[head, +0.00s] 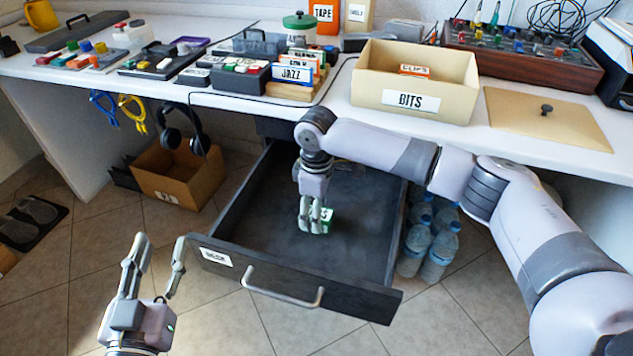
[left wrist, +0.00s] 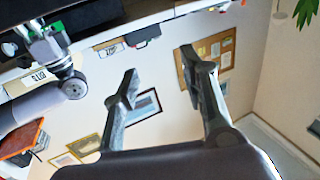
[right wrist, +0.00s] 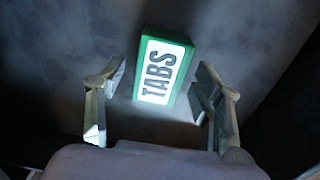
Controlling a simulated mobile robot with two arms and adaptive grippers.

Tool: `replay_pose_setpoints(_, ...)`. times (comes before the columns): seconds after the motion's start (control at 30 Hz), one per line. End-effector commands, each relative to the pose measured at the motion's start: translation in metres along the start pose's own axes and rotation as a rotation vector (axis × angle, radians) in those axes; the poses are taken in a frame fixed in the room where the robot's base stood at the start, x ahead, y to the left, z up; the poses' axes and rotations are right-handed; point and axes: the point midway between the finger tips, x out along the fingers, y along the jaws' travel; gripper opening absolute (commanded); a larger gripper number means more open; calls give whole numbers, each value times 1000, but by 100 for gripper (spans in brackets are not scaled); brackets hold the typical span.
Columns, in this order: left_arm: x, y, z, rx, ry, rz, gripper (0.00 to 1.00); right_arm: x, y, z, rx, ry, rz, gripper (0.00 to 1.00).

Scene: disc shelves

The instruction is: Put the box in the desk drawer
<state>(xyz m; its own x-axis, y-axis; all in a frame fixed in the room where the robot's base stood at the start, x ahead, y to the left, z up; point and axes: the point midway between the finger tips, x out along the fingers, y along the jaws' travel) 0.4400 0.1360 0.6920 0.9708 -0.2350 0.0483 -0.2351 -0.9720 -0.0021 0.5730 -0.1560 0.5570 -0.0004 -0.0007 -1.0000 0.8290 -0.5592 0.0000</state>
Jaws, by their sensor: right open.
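The small green box (head: 327,215) has a white face reading TABS in the right wrist view (right wrist: 163,72). It rests inside the open, dark desk drawer (head: 352,258), on its floor. My right gripper (head: 315,221) reaches down into the drawer and hides part of the box in the head view. In the right wrist view its fingers (right wrist: 162,88) are open and apart, with the box just ahead of and between the tips, visible gaps on both sides. My left gripper (head: 160,244) is open and empty, left of the drawer front; its spread fingers also show in the left wrist view (left wrist: 157,72).
The drawer front has a bar handle (head: 282,292). The desk top (head: 345,112) above holds a BITS box (head: 420,78), a lid (head: 545,115) and a JAZZ rack (head: 293,88). Water bottles (head: 437,255) stand right of the drawer. A cardboard box (head: 177,178) stands left.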

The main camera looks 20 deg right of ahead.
Motion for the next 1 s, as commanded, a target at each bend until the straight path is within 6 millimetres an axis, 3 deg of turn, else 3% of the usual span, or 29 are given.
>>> replay_pose_setpoints(0.27,-19,-9,56,5,-337,-21,40,-41,0,0,0,2,1,61)
replay_pose_setpoints(0.6,-71,-19,116,3,-735,-46,40,-86,0,0,0,1,0,61)
replay_pose_setpoints(0.8,-98,-22,134,-1,-887,-55,40,-103,0,0,0,1,0,61)
replay_pose_setpoints(1.0,-109,-23,140,-2,-942,-59,40,-108,0,0,0,0,0,61)
